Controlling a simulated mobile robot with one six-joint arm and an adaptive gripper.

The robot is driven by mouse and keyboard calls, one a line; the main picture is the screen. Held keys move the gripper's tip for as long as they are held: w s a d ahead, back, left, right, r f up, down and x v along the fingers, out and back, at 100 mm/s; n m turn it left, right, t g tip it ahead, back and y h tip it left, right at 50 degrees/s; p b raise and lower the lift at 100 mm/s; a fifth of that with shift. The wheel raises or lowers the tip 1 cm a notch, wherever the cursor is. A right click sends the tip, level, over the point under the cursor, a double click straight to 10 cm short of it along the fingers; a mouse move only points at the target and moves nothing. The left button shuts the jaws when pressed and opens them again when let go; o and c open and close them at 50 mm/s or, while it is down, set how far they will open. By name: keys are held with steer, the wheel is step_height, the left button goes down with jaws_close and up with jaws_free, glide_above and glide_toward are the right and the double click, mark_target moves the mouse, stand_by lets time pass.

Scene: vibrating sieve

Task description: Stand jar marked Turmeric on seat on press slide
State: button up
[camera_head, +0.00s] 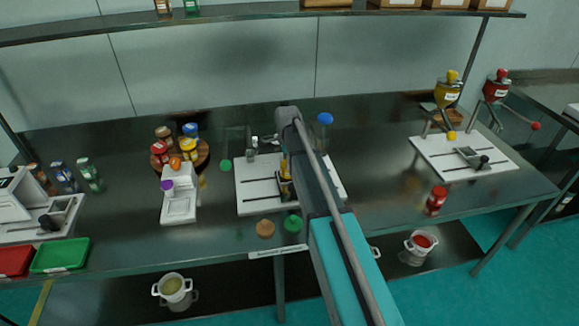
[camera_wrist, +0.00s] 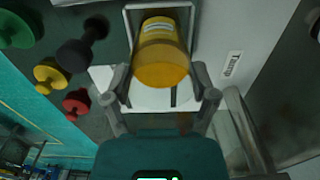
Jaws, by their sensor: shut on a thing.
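A yellow-orange jar (camera_wrist: 162,52) with a pale label sits between the fingers of my gripper (camera_wrist: 162,80) in the wrist view. The label is too small to read, so I cannot confirm Turmeric. My gripper is shut on this jar. A white frame (camera_wrist: 130,12) surrounds the jar's far end; I cannot tell whether the jar rests on a seat. In the head view the yellow jar (camera_head: 284,168) shows beside my arm, over a white base plate (camera_head: 250,172) with dark rails. My arm hides most of the gripper and part of the plate.
A white scale-like device (camera_head: 180,203) and a round stand (camera_head: 202,158) with several jars are left.

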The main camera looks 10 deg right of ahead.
steer(key=shift+f+b, duration=0.3)
steer(key=shift+f, duration=0.15)
steer(key=o, duration=1)
steer(key=shift+r, duration=0.15)
step_height(320, 180, up, 12)
steer(key=p, duration=1.2)
stand_by(0.4)
steer(key=shift+s, duration=0.1)
